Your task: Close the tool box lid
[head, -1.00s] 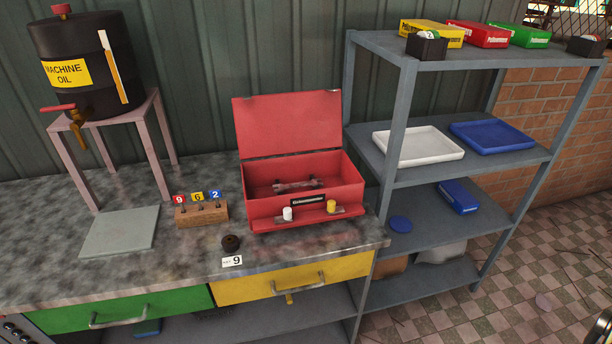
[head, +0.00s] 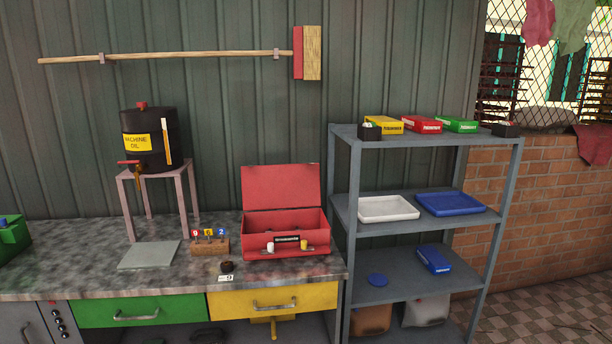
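The red tool box (head: 262,246) stands on the grey stone counter, at its right end beside the shelf. Its lid (head: 281,187) is open and stands up at the back, leaning slightly against nothing that I can make out. The inside is partly visible; its contents are too small to tell. A white knob and a yellow knob show on the front, on either side of a dark label. Neither of my grippers is in the head view.
A wooden block with number tags (head: 210,245) and a dark round piece (head: 227,266) sit left of the box. A machine oil drum (head: 150,140) stands on a pink stand. A grey metal shelf (head: 340,180) with trays is on the right. The counter's front-left is mostly clear.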

